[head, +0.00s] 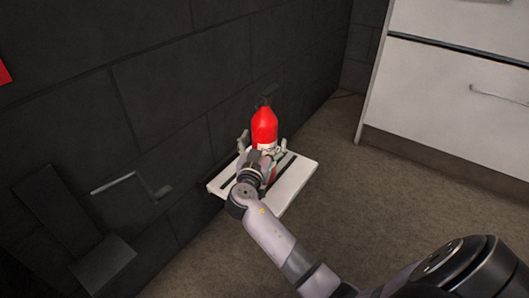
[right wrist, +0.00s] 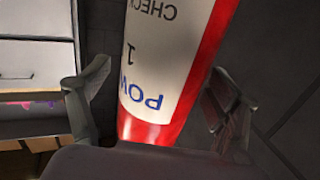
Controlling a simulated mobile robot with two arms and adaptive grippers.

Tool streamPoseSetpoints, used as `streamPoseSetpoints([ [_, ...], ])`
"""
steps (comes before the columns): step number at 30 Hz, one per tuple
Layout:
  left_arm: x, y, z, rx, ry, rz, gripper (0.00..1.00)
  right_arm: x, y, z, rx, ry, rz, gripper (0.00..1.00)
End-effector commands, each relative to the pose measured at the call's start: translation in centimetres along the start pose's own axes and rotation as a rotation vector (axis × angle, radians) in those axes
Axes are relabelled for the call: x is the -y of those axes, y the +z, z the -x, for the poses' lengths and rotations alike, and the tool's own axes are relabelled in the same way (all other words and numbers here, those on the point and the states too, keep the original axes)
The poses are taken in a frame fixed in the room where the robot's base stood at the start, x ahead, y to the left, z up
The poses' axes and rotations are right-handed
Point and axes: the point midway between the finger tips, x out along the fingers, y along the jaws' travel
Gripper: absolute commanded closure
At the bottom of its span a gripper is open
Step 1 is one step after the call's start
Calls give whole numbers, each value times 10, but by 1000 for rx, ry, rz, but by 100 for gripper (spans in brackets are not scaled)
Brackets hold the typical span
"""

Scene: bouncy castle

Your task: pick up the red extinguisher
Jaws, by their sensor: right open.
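The red extinguisher (head: 264,126) stands upright on a small white shelf (head: 301,174) against the dark wall, with a black top. My right gripper (head: 262,145) is at the extinguisher, its fingers spread to either side of the body. In the right wrist view the extinguisher's white label (right wrist: 160,60) fills the middle, between the two open fingers of the right gripper (right wrist: 155,105). The fingers appear apart from the body. The lower part of the extinguisher is partly hidden by my gripper in the head view. My left gripper is not in view.
A white drawer cabinet (head: 450,95) stands at the right. The dark tiled wall (head: 180,90) runs close behind the shelf. A metal bracket (head: 130,183) and dark panels are on the wall at the left. The carpeted floor (head: 350,200) right of the shelf is clear.

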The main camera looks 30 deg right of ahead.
Motion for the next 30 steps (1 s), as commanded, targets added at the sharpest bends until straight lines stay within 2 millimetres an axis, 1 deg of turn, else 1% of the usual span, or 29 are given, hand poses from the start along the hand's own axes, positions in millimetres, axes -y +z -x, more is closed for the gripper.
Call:
streamPoseSetpoints([
  [3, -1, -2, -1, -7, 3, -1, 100, 0, 0, -6, 0, 0, 0, 17],
  [9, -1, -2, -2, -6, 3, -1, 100, 0, -1, -6, 1, -1, 0, 18],
  [30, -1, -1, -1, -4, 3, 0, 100, 0, 0, -5, 1, -1, 0, 64],
])
